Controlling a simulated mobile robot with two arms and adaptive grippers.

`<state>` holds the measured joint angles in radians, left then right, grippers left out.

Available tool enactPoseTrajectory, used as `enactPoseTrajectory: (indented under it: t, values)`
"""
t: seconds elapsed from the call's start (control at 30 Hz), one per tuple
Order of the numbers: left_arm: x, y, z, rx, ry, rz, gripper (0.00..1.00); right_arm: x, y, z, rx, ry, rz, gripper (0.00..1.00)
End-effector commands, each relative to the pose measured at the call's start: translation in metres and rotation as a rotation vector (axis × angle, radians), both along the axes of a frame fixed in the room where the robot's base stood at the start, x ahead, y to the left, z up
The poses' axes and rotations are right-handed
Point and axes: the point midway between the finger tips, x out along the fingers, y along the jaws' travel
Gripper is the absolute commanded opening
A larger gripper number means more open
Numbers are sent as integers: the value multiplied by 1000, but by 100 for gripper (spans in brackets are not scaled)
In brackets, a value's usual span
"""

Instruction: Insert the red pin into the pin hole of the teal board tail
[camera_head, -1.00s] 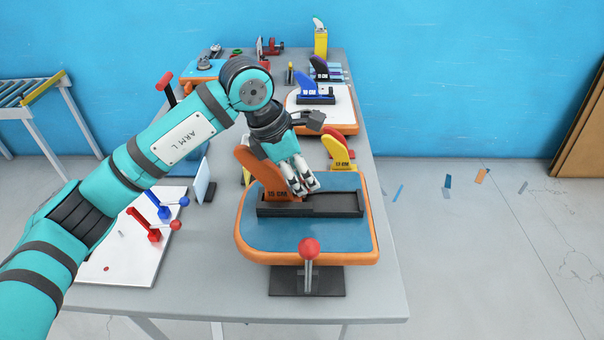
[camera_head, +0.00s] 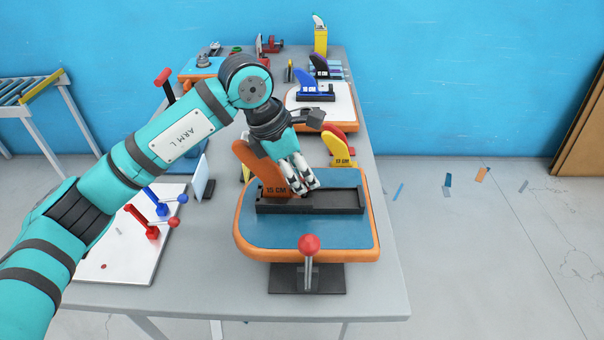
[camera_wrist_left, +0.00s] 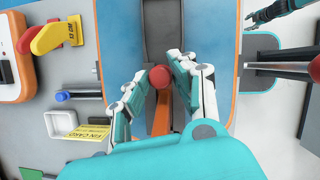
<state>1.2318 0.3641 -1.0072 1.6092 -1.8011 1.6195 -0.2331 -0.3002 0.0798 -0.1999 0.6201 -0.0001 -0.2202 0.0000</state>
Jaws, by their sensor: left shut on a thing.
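The teal-blue board tail (camera_head: 330,235) with an orange rim lies on the table. Its black fin box (camera_head: 340,203) runs across it, and an orange 15 CM fin (camera_head: 251,158) stands at the box's left end. My left gripper (camera_head: 304,190) is over the box, right beside the fin. In the left wrist view its fingers (camera_wrist_left: 160,85) are shut around the red ball head of the red pin (camera_wrist_left: 159,78). The pin's lower end and the pin hole are hidden. In that view, part of what looks like my right gripper (camera_wrist_left: 258,14) shows at the top right; its jaws are unclear.
A red-knobbed lever (camera_head: 309,243) stands at the board's front edge. A yellow 12 CM fin (camera_head: 340,150) stands behind the board. A white panel with red and blue levers (camera_head: 120,245) lies to the left. The floor right of the table is mostly clear.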

Motion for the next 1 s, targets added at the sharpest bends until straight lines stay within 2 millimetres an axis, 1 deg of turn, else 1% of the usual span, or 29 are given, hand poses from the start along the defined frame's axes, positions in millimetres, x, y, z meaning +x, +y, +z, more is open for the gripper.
enactPoseTrajectory:
  t: [0.1, 0.3, 0.8, 1.0]
  values:
    - [0, 0, 6, 0, -1, 0, 7, 0, 0, 3, -1, 0, 0, 43]
    - [0, 0, 12, 0, -1, 0, 7, 0, -1, 5, -1, 0, 0, 43]
    - [0, 0, 12, -1, -1, 0, 7, 0, -1, 5, -1, 0, 0, 43]
    - [0, 0, 11, -1, -2, -1, 7, 0, -1, 0, -1, 0, 1, 43]
